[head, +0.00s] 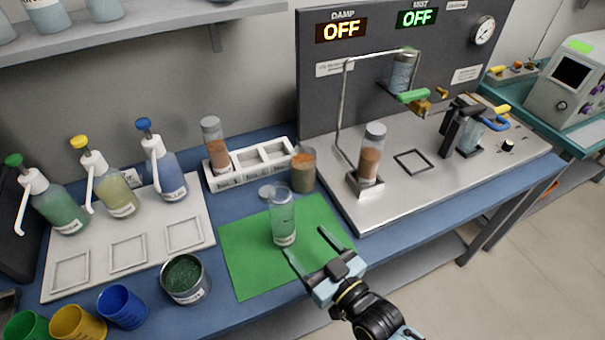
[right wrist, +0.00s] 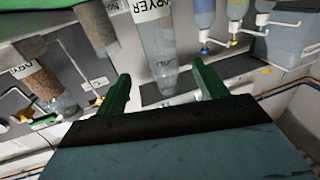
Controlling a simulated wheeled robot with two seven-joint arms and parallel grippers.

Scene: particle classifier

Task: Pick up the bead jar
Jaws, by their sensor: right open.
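A clear jar (head: 282,222) stands upright on the green mat (head: 245,265), its lid seemingly tilted or off at the top left. My right gripper (head: 307,243) is open and empty, just in front and to the right of this jar. In the right wrist view the clear labelled jar (right wrist: 157,45) shows beyond the two fingers (right wrist: 157,85), apart from them. Brown, bead-like contents fill a capped jar (head: 370,158) on the metal station, another capped jar (head: 215,145) in the rack and an open jar (head: 303,172) behind the mat. I cannot tell which is the bead jar.
The white rack (head: 252,165) stands behind the mat. A tin of dark green grains (head: 184,280) is left of it, with pump bottles (head: 110,190) and coloured cups (head: 122,305) farther left. The metal station (head: 420,170) stands to the right; both its signs read OFF.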

